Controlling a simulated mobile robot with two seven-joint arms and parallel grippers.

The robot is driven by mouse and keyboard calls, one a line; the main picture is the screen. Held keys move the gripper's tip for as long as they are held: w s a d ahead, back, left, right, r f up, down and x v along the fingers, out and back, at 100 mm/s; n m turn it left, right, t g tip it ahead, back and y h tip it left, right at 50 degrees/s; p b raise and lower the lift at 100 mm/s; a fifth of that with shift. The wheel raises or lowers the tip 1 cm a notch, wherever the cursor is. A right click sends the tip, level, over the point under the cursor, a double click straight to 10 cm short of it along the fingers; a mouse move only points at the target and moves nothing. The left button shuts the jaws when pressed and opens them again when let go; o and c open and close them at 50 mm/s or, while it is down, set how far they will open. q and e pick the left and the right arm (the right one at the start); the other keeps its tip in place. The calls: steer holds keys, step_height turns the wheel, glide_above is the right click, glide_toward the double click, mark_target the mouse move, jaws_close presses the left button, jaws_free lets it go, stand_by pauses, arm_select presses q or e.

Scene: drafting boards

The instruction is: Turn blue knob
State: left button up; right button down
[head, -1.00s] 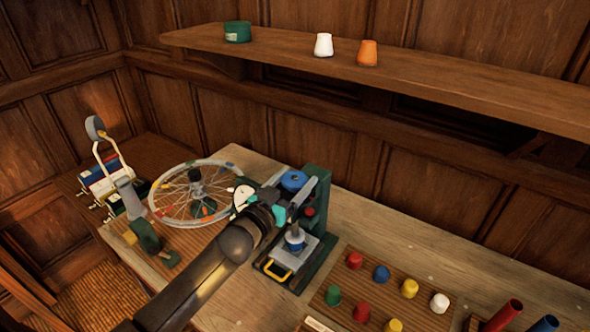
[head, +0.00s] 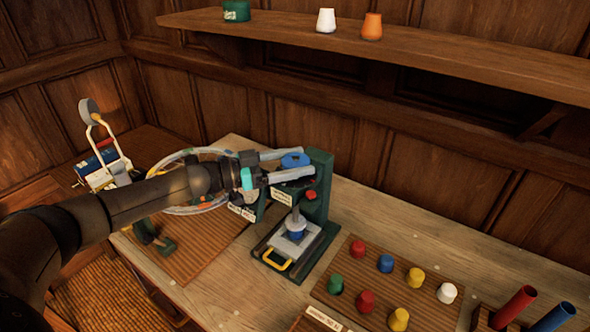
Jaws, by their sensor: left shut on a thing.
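The blue knob (head: 295,160) sits on top of the green press (head: 318,190), at the middle of the head view. My left gripper (head: 290,164) comes in level from the left and is shut on the knob, one grey finger on its far side and one on its near side. The fingers and the wrist hide part of the knob's rim. A second blue part (head: 296,234) sits low on the press's shaft, above the grey plate, and nothing of mine touches it. My right gripper is out of view.
A spoked wheel (head: 186,210) stands left of the press, partly behind my left arm. A board with coloured pegs (head: 385,300) lies to the right, with red and blue tubes (head: 513,307) beyond. A shelf (head: 450,62) runs above. The bench behind the pegs is clear.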

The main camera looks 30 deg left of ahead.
arm_select(q)
steer(key=shift+m+g+h+b, duration=0.35)
steer(key=shift+m+g+h, duration=0.05)
steer(key=shift+g, duration=0.1)
steer(key=shift+r, duration=0.1)
steer(key=o, duration=1.2)
steer(key=shift+w+d, duration=0.1)
steer(key=shift+o, duration=0.2)
steer(key=shift+s+a+f, duration=0.2)
steer(key=shift+s+a, duration=0.15)
steer(key=shift+a, duration=0.1)
steer(key=b+v, duration=0.2)
steer(key=v, duration=1.2)
steer(key=shift+r, duration=0.15)
